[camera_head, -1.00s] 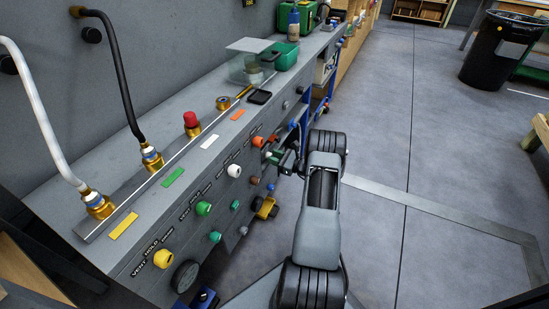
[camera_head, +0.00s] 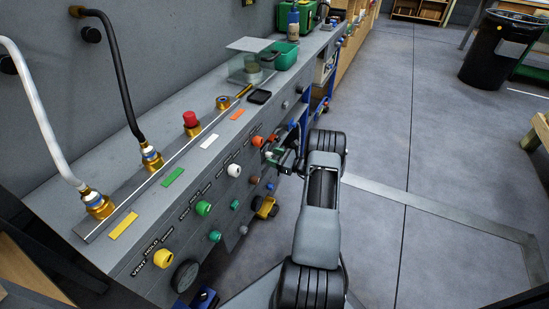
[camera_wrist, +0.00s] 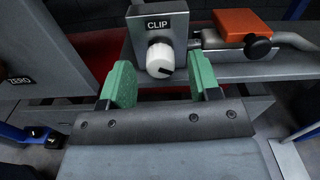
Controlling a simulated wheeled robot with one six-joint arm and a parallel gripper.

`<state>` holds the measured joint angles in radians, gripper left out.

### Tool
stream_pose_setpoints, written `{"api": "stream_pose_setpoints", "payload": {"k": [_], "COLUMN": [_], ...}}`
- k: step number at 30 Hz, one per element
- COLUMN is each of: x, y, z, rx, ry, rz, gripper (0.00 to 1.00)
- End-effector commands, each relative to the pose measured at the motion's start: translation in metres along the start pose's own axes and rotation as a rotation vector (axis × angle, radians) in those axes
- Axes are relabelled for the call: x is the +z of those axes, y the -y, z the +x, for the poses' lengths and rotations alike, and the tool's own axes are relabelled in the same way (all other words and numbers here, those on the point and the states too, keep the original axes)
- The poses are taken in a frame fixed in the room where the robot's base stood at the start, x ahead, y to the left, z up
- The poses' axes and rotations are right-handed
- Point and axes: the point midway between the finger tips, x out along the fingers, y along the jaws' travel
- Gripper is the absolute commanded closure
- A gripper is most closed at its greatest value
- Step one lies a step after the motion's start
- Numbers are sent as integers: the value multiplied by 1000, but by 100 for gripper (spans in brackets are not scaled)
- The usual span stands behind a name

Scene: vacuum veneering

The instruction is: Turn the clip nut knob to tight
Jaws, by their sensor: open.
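The clip knob (camera_wrist: 160,59) is white with a dark mark toward its lower right. It sits on a grey box under the label CLIP (camera_wrist: 157,24) in the wrist view. My gripper (camera_wrist: 160,76) has two green-padded fingers, open, one on each side of the knob. Gaps show between knob and pads, so neither finger appears to touch it. In the head view my gripper (camera_head: 281,156) is small, close to the bench front at the far end of my arm; I cannot make out the clip knob there.
An orange block (camera_wrist: 250,24) with a black knob (camera_wrist: 258,47) and a metal pipe stand right of the clip box. A grey panel (camera_wrist: 45,45) is at left. The bench (camera_head: 95,258) carries several coloured knobs. Open floor (camera_head: 430,165) lies right of my arm.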

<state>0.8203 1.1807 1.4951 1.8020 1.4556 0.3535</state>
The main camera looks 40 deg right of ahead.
Motion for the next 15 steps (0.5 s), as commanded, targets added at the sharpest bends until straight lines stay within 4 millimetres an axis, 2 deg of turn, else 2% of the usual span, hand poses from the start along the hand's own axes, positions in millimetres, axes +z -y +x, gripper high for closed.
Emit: {"api": "stream_pose_setpoints", "payload": {"k": [4,7,15], "x": [1,1,2], "y": [0,1,1], "z": [-3,-12,-65], "rx": [0,-2,-5], "ry": [0,-1,0], "rz": [0,0,2], "gripper": [43,43,43]}}
